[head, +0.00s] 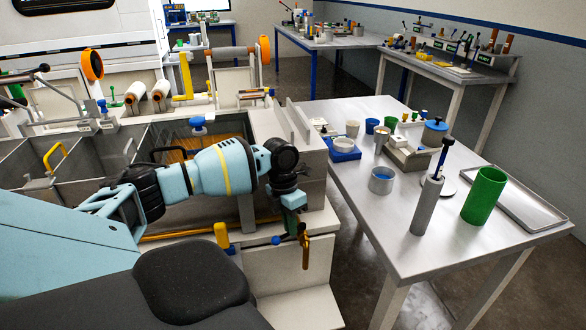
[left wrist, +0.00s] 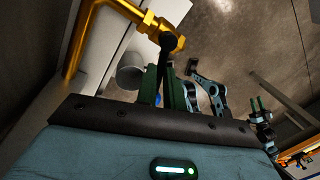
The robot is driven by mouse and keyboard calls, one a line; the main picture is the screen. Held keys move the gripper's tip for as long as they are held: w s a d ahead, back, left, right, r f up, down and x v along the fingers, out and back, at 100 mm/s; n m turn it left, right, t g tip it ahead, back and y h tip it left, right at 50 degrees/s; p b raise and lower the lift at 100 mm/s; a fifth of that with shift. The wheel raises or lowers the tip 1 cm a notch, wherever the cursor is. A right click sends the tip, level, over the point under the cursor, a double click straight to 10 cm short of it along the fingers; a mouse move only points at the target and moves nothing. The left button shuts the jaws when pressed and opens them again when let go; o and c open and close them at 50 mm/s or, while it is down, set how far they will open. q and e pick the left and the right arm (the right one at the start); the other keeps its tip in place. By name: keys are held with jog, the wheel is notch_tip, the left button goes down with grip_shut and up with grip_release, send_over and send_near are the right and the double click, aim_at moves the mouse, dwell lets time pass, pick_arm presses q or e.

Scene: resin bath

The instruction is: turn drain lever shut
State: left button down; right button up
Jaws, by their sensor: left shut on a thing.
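A brass drain valve (head: 305,252) hangs at the front right of the bath bench, and its brass pipe and body (left wrist: 160,30) show in the left wrist view. A dark drain lever (left wrist: 167,62) runs from the valve down between the green fingers of my left gripper (left wrist: 163,88). My left gripper (head: 295,218) is shut on this lever, pointing down beside the valve in the head view. The fingers hide part of the lever, so its exact angle is unclear. What looks like my right gripper (left wrist: 259,104) is small at the right of the left wrist view.
The bath (head: 225,133) has metal-walled compartments behind my left arm. A metal table (head: 410,225) on the right carries a green cylinder (head: 484,195), a grey cylinder (head: 427,205), cups and a tray (head: 535,208). Floor shows between bench and table.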

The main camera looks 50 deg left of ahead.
pick_arm(q)
jog(key=c, duration=1.5)
grip_release()
notch_tip(320, 180, up, 8)
jog(key=a, duration=0.1)
jog(key=shift+a+f, duration=0.15)
jog(key=shift+a, duration=0.1)
jog(key=shift+w, duration=0.1)
jog(key=shift+c, duration=0.4)
